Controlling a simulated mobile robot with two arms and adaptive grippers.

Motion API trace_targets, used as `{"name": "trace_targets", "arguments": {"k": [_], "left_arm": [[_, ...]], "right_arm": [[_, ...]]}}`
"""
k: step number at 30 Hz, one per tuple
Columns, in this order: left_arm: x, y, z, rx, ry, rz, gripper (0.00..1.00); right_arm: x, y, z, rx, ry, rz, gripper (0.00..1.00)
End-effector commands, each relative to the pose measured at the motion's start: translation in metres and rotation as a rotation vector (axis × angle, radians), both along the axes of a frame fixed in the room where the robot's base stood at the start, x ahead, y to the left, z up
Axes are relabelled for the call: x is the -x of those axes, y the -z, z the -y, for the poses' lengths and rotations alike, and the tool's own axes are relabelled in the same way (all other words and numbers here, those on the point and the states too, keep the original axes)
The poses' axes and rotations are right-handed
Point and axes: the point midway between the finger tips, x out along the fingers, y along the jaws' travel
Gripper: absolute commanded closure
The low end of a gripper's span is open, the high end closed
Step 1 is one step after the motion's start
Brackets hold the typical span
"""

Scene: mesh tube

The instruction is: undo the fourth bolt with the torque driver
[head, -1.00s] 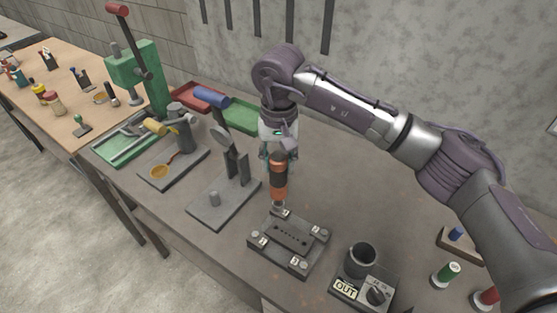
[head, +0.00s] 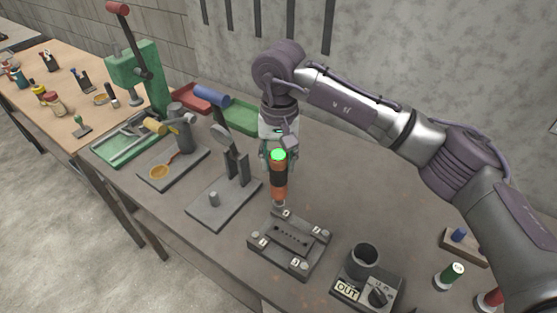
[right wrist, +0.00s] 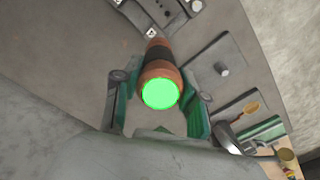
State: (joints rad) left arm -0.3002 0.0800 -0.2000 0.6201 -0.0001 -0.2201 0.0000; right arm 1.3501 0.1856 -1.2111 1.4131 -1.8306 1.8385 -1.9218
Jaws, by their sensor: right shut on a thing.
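My right gripper (head: 278,158) is shut on the torque driver (head: 279,186), an orange and black tool held upright. The driver's top end glows green, and the right wrist view shows the lit cap (right wrist: 159,93) between the two fingers. The driver's lower end is at the back corner of the dark bolted plate (head: 274,254), over the bolt there (head: 285,212). I cannot tell whether the tip still touches that bolt. Other bolts with small white number tags sit at the left, right (head: 321,234) and front (head: 295,263) corners. My left gripper is not in view.
A dark cup (head: 363,259) stands beside a box with a knob and an OUT sign (head: 345,291), right of the plate. A grey stand (head: 222,203) is to the left. The table behind the plate is clear.

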Motion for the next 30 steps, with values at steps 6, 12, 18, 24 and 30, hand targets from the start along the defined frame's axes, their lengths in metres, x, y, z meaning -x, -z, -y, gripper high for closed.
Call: {"name": "trace_targets", "arguments": {"k": [6,12,18,24,30], "left_arm": [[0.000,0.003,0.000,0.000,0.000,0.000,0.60],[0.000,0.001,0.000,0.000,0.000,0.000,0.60],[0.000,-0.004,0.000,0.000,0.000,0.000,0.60],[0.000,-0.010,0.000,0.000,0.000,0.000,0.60],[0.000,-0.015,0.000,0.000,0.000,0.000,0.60]], "right_arm": [[0.001,0.007,0.002,0.009,0.002,-0.010,1.00],[0.001,0.002,0.002,0.010,0.002,-0.010,1.00],[0.001,-0.011,0.002,0.008,0.002,-0.008,1.00],[0.000,-0.025,0.001,0.005,0.001,-0.002,1.00],[0.001,-0.037,0.001,0.004,0.000,-0.003,1.00]]}}
